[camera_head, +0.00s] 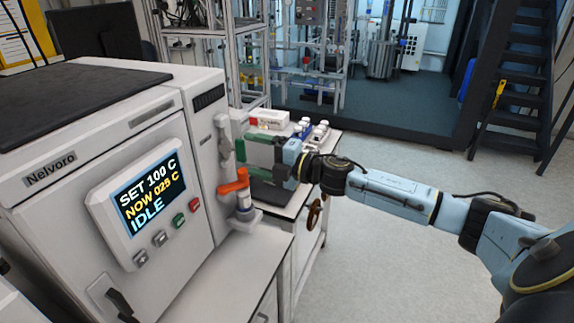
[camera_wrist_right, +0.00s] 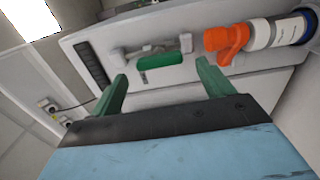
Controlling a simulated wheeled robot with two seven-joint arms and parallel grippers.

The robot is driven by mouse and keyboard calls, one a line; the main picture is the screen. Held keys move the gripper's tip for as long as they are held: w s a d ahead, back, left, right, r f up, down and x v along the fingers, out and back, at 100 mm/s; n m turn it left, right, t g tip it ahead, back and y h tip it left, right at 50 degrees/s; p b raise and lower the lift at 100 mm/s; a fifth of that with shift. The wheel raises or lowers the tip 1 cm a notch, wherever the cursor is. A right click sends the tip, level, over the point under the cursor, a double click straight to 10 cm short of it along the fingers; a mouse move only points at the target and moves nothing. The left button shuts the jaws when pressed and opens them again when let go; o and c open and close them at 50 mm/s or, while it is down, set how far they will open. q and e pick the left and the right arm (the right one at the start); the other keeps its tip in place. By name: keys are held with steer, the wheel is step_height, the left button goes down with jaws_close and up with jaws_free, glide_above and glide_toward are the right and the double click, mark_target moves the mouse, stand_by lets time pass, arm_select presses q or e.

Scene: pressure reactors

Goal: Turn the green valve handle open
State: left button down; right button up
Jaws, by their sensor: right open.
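The green valve handle (camera_wrist_right: 165,68) shows in the right wrist view as a flat green bar on a grey fitting at the side of the white reactor (camera_head: 60,215). In the head view the green handle (camera_head: 240,151) stands near the reactor's right edge, partly hard to tell from my green fingertips. My right gripper (camera_head: 251,155) is open, with one finger to each side of the handle. In the right wrist view the handle lies ahead, between the fingertips; whether they touch it I cannot tell. My left gripper is not in view.
An orange valve handle (camera_head: 233,186) sits just below the green one, close to my lower finger; it also shows in the wrist view (camera_wrist_right: 228,40). A side bench behind holds a white box (camera_head: 270,119) and several bottles (camera_head: 316,132). The floor to the right is clear.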

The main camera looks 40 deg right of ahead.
steer(key=b+v, duration=0.2)
steer(key=v, duration=0.8)
stand_by(0.5)
